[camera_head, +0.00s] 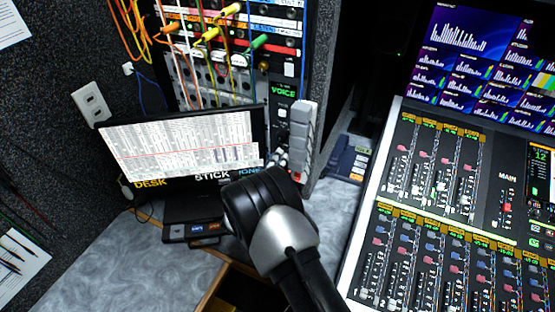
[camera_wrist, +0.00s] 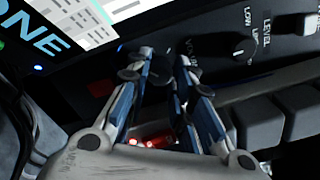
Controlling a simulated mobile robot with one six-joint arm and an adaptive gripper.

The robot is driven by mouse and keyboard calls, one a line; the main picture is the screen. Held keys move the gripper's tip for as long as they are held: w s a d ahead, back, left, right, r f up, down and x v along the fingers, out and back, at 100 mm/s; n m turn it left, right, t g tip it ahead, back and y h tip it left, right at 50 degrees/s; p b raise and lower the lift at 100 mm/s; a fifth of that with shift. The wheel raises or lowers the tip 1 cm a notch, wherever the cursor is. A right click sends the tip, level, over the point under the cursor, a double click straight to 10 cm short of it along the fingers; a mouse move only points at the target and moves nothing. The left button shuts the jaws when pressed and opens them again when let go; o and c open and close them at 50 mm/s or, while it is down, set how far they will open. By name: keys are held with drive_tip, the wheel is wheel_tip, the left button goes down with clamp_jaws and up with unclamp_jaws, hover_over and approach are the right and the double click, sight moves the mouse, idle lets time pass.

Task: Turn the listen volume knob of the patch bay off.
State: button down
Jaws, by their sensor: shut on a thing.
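The patch bay (camera_head: 215,85) is in the rack at the upper middle of the head view, with coloured cables plugged in. In the wrist view, my gripper (camera_wrist: 164,58) has its two fingers on either side of a dark round knob (camera_wrist: 160,68) on a black panel and is shut on it. I take this as the listen volume knob; its label is mostly covered and its pointer cannot be made out. A second knob (camera_wrist: 245,47), marked LOW and LEVEL, sits to the right, apart from the fingers.
A monitor (camera_head: 185,140) stands left of my gripper, very close to it. A grey upright strip (camera_head: 303,135) is just right of it; grey blocks (camera_wrist: 262,122) show in the wrist view. A mixing console (camera_head: 440,200) fills the right. The desk (camera_head: 110,260) is clear at lower left.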

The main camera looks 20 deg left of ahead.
drive_tip(key=shift+d+f+n+p, duration=0.1)
drive_tip(key=shift+n+p, duration=0.65)
drive_tip(key=shift+n, duration=4.05)
drive_tip(key=c, duration=1.4)
unclamp_jaws()
drive_tip(key=shift+s, duration=0.1)
drive_tip(key=s+a, duration=0.1)
drive_tip(key=s, duration=1)
drive_tip(key=shift+s, duration=0.4)
